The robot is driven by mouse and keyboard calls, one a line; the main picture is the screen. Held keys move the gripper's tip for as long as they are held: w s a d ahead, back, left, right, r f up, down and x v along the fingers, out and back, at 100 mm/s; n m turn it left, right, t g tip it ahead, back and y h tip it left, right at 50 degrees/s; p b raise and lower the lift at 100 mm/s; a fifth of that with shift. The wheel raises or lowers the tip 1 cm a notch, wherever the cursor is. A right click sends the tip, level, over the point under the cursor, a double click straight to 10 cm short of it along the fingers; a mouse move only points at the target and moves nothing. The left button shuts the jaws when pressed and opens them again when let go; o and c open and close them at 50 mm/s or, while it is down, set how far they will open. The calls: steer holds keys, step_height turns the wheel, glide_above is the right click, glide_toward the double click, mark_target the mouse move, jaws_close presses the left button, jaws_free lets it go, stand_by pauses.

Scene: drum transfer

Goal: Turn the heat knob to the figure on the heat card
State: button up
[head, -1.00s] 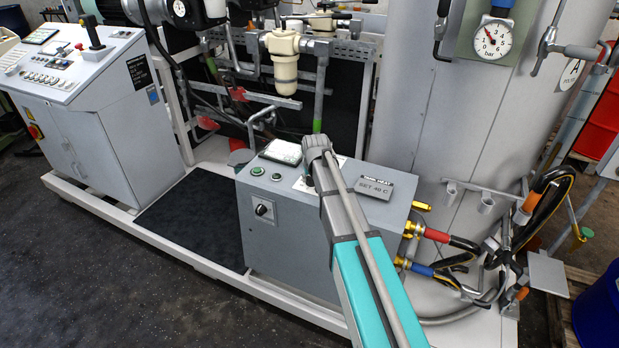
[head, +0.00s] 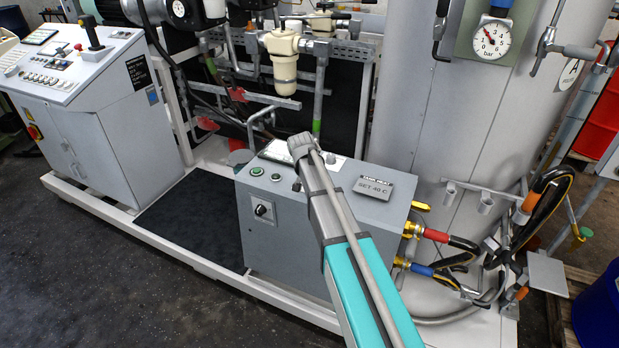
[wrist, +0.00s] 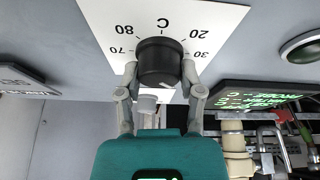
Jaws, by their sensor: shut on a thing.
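The heat knob (wrist: 159,62) is a black round knob on a white dial plate (wrist: 105,18), seen upside down in the wrist view. The figures 20, 30, 70 and 80 and a C show; the lower figures are hidden. A pale mark shows low on the knob, slightly right; the figure it faces cannot be read. My gripper (wrist: 159,74) is shut on the knob, a finger on each side. In the head view my arm hides the knob. The heat card (head: 374,187) stands on the grey cabinet and seems to read SET 40 C.
The grey cabinet (head: 290,245) has another black knob (head: 261,210) on its front and green buttons (head: 257,171) on top. A display with green text (wrist: 265,98) is beside the dial. Red and blue hose ends (head: 436,235) leave the cabinet's right side.

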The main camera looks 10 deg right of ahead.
steer(key=o, duration=1.2)
steer(key=shift+c, duration=0.2)
steer(key=shift+r, duration=0.1)
